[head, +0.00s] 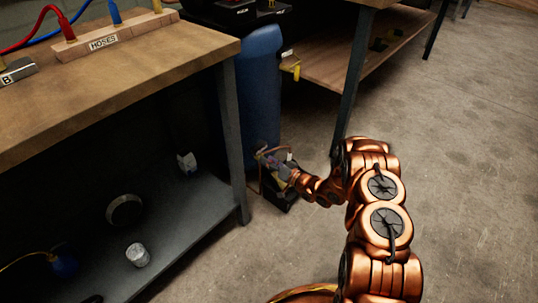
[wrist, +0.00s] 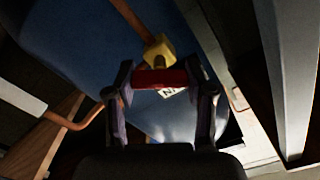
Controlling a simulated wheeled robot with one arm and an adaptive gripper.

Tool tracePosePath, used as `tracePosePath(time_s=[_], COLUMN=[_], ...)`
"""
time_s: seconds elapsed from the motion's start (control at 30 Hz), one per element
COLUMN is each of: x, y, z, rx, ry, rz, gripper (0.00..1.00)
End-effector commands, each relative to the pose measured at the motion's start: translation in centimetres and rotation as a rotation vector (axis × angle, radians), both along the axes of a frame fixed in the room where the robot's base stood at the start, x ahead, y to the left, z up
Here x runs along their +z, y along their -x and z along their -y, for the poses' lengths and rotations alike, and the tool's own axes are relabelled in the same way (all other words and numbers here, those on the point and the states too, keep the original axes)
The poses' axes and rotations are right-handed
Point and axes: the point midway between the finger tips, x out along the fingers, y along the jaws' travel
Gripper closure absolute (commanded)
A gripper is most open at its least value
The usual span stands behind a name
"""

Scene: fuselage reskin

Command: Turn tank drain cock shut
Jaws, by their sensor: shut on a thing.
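The drain cock shows in the wrist view as a yellow body (wrist: 158,50) with a red handle (wrist: 160,78) across it. My gripper (wrist: 160,82) has one finger at each end of the red handle and is shut on it. A white tag (wrist: 172,92) with partly hidden letters hangs just below the handle. The blue tank (head: 260,95) stands upright beside the workbench leg, and its curved wall (wrist: 75,45) fills the back of the wrist view. In the head view my gripper (head: 272,163) is low against the tank's base, and the cock is too small to make out.
A wooden workbench (head: 130,75) with a dark lower shelf (head: 185,245) stands at the left, its leg (head: 232,140) close to the tank. A second bench's leg (head: 352,80) is at the right. Copper pipe (wrist: 88,122) runs near the gripper. Concrete floor (head: 460,150) is clear at the right.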

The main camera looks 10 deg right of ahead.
Motion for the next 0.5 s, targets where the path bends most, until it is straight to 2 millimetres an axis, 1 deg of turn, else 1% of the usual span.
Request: tracePosePath(time_s=[0.03, 0.13, 0.5], x=[0.39, 0.38, -0.08], y=[-0.02, -0.12, -0.11], z=[0.16, 0.21, 0.33], rx=[-0.003, -0.003, -0.004], ry=[-0.037, -0.112, -0.398], rz=[-0.026, -0.08, -0.288], gripper=[0.81, 0.81, 0.82])
